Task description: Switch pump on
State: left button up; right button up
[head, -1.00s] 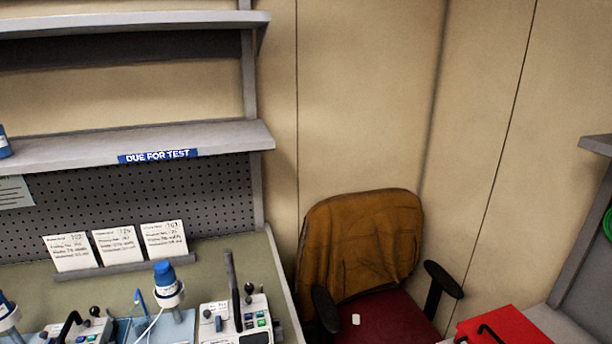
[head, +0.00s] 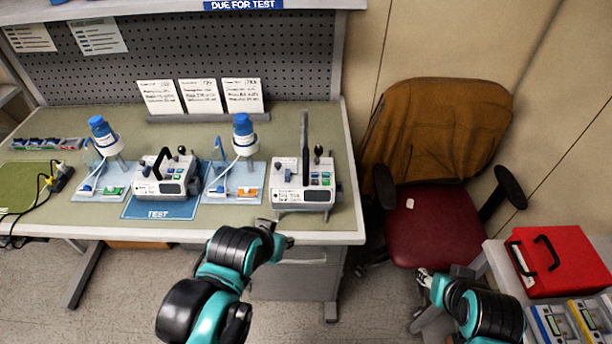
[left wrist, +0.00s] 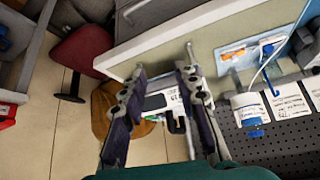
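Two white pumps with dark handles and small coloured keys stand on the bench in the head view. One pump (head: 162,188) stands on the blue TEST mat (head: 158,211). The other pump (head: 300,196) stands to its right near the bench's right end. My left gripper (head: 284,238) is just in front of the bench edge, below the right pump and apart from it. In the left wrist view, the left gripper (left wrist: 163,62) is open and empty, with the right pump (left wrist: 158,102) partly visible beyond its fingers. My right gripper (head: 426,279) is in front of the chair; its fingers are too small to read.
Blue-capped bottles (head: 243,134) (head: 103,136) stand in holders on blue-grey trays. Cards (head: 200,96) stand behind the pumps. A chair (head: 430,225) is right of the bench. A red case (head: 556,262) sits on the side table. The green mat (head: 25,190) holds a cable.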

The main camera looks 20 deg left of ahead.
pick_arm(q)
grip_shut()
dwell(1.3)
pick_arm(e)
grip_shut()
